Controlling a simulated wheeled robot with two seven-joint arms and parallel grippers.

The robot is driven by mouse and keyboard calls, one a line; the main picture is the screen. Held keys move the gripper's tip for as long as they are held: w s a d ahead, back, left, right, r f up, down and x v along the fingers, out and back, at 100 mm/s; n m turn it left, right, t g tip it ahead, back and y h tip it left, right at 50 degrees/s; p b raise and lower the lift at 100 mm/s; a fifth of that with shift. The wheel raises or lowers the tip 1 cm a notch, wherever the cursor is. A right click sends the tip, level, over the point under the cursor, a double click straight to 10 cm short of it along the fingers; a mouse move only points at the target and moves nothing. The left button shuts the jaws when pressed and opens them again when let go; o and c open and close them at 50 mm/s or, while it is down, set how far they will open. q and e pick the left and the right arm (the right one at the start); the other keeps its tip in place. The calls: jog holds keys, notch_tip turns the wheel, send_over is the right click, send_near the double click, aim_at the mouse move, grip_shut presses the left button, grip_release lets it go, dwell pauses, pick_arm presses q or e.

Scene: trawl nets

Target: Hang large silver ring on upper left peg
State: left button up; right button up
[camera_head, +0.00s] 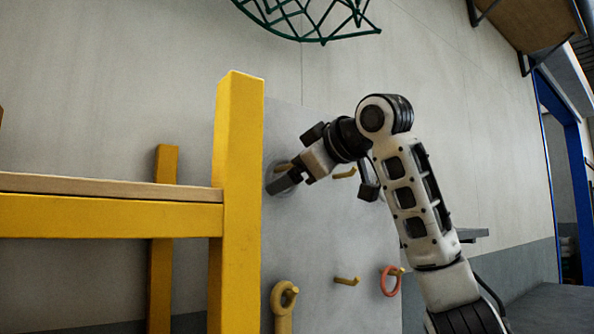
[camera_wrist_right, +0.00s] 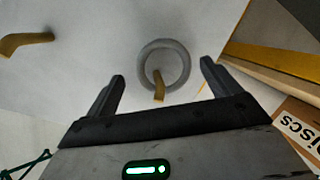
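The large silver ring (camera_wrist_right: 143,65) is around the upper left peg (camera_wrist_right: 158,85) and rests against the grey board (camera_wrist_right: 100,50), in the right wrist view. In the head view the ring (camera_head: 268,178) is partly hidden behind my right gripper (camera_head: 290,181). The right gripper (camera_wrist_right: 161,84) is open, with its two fingers apart on either side of the ring and peg. Neither finger appears to touch the ring. My left gripper is not in view.
An upper peg (camera_head: 344,173) and a lower peg (camera_head: 347,281) are bare. A yellow post (camera_head: 237,200) stands close left of the gripper. Green netting (camera_head: 310,38) hangs above.

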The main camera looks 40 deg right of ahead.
jog(key=b+v, duration=0.1)
jog(key=v, duration=1.5)
jog(key=shift+b, duration=0.3)
